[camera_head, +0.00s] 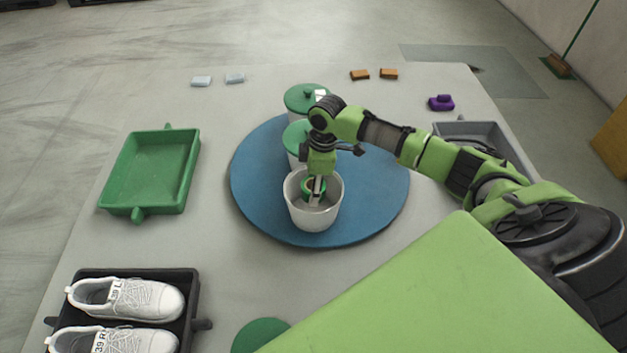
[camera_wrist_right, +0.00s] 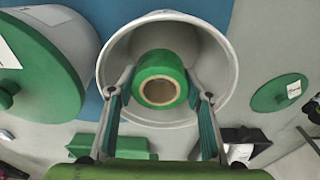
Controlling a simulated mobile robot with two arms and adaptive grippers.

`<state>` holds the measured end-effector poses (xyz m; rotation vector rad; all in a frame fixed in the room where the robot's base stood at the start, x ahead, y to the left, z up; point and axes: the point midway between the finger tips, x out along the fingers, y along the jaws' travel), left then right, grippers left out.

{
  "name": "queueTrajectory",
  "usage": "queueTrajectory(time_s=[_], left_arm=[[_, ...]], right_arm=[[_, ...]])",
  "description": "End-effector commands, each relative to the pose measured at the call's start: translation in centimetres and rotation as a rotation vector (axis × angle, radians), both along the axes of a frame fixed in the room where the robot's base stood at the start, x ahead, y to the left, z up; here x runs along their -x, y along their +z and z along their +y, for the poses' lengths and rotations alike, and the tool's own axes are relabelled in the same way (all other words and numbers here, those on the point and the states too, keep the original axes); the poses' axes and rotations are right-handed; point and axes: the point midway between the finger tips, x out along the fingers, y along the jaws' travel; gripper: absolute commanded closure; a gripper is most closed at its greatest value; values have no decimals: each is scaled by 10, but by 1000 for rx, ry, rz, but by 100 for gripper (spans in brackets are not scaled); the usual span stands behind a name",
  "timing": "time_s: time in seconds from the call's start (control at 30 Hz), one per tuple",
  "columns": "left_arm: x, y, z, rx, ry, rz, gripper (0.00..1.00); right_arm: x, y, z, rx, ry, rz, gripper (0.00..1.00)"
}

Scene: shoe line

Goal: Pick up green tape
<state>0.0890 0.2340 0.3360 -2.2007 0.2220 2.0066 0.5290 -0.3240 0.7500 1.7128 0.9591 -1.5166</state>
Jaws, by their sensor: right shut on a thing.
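The green tape (camera_head: 309,183) is a roll inside the open white bucket (camera_head: 296,212), which stands on the blue round mat (camera_head: 375,205). In the right wrist view, the green tape (camera_wrist_right: 160,66) shows its brown core facing the camera. My right gripper (camera_head: 317,194) reaches down into the bucket. Its two fingers (camera_wrist_right: 161,88) are on either side of the tape and shut on it. The tape is still within the bucket's walls. My left gripper is not in view.
Two white containers with green lids (camera_head: 306,96) stand just behind the bucket. A loose green lid (camera_head: 261,333) lies at the front. A green tray (camera_head: 151,170) and a black tray of white shoes (camera_head: 192,322) are left; a grey tray (camera_head: 462,128) is right.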

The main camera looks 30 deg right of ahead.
Motion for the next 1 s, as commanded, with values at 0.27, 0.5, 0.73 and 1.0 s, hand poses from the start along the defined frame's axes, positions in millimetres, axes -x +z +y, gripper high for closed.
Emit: queueTrajectory(time_s=[0.27, 0.5, 0.73, 1.0], left_arm=[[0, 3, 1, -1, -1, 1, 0], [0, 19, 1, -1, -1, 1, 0], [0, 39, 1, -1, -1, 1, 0], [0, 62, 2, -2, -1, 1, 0]], right_arm=[[0, 32, 0, -1, -1, 0, 77], [0, 48, 0, 0, -1, 0, 77], [0, 68, 0, 0, -1, 0, 77], [0, 91, 0, -1, -1, 0, 77]])
